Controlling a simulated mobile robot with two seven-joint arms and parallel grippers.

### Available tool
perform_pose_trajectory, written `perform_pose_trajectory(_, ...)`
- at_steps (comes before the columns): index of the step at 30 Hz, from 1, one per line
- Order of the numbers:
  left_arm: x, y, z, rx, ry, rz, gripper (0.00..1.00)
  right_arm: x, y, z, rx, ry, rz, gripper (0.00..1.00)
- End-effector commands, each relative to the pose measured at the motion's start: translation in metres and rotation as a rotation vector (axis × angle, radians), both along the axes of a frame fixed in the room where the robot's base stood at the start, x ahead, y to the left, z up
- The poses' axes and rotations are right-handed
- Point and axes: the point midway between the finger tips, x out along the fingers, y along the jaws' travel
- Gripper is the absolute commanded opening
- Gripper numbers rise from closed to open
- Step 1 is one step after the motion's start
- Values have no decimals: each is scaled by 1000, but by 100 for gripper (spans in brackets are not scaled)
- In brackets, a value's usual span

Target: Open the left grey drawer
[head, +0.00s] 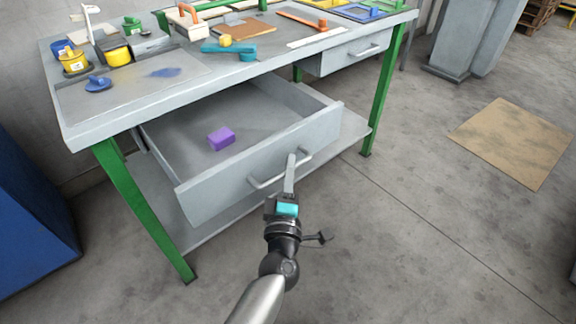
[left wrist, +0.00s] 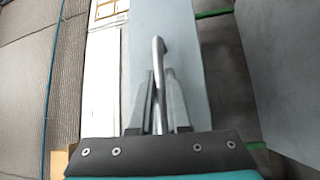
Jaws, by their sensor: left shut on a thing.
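The left grey drawer (head: 248,158) of the workbench is pulled well out, and its inside shows. A purple block (head: 221,138) lies in it. My left gripper (head: 291,172) is at the right part of the drawer's bar handle (head: 262,183), shut on it. In the left wrist view the handle (left wrist: 158,62) runs between the two fingers (left wrist: 158,100), in front of the grey drawer front (left wrist: 195,60). My right gripper is not in view.
The right grey drawer (head: 345,56) is closed. The grey bench top (head: 130,97) on green legs (head: 385,88) carries several tools, cups and a brown board (head: 244,28). A blue cabinet (head: 30,215) stands at the left. The floor at the right is clear around a flat brown sheet (head: 510,142).

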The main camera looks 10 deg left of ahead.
Motion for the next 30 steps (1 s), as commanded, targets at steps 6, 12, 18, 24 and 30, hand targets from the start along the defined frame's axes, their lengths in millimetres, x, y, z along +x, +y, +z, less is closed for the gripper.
perform_pose_trajectory(6,0,0,-1,0,2,-2,17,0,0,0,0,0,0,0)
perform_pose_trajectory(12,0,0,0,0,1,-1,40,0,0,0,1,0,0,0)
perform_pose_trajectory(18,0,0,0,0,0,0,45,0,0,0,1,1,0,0)
perform_pose_trajectory(24,-5,0,-1,1,1,-1,45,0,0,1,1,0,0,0)
perform_pose_trajectory(30,-35,-4,-4,2,4,-1,45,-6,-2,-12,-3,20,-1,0)
